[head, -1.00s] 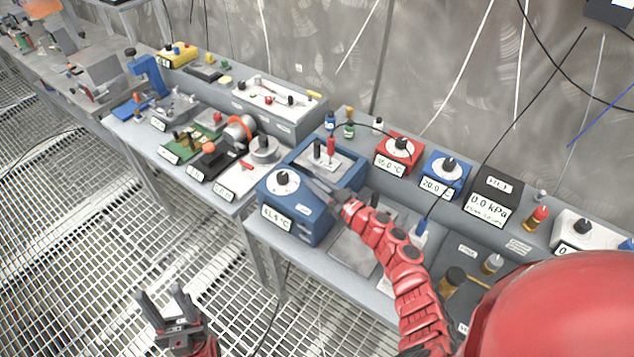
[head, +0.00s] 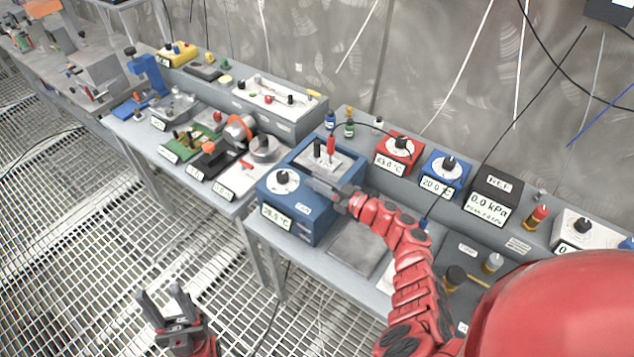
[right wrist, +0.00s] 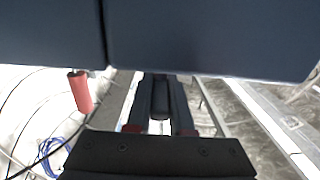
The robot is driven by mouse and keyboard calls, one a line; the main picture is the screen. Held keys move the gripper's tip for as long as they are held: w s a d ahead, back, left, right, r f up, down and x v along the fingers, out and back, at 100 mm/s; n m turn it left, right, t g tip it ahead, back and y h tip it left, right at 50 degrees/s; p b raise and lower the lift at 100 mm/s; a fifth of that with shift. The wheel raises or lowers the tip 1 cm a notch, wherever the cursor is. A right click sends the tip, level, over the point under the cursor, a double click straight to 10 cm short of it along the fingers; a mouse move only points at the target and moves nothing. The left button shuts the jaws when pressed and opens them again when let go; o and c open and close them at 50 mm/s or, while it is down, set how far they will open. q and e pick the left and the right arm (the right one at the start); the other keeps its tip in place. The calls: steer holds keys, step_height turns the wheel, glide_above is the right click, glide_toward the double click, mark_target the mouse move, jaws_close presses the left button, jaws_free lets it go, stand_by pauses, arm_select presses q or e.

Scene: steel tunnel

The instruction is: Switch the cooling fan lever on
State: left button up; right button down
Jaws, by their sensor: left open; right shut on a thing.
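A blue box (head: 296,214) with a white dial and a temperature display stands at the near left end of the front bench. My right gripper (head: 322,188) is at the upper right side of this box. In the right wrist view, its fingers (right wrist: 160,112) are shut on a small dark piece, apparently the lever's handle (right wrist: 161,98), just by the dark blue housing (right wrist: 210,38). The rest of the lever is hidden by the gripper and housing. My left gripper (head: 172,306) is open and empty, low over the floor grating, away from the benches.
Behind the box is a blue bath (head: 348,175) with a red and a black upright piece. A red dial box (head: 398,153), a blue dial box (head: 444,172) and a black pressure unit (head: 492,202) stand to the right. A cluttered bench (head: 222,190) is to the left.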

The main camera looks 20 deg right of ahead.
stand_by(0.3)
steer(key=c, duration=0.8)
jaws_free()
steer(key=shift+s+d+f, duration=0.1)
steer(key=shift+s+d, duration=0.1)
steer(key=shift+d, duration=0.05)
steer(key=b+v, duration=0.2)
steer(key=v, duration=0.4)
steer(key=shift+s+d, duration=0.25)
steer(key=shift+s, duration=0.1)
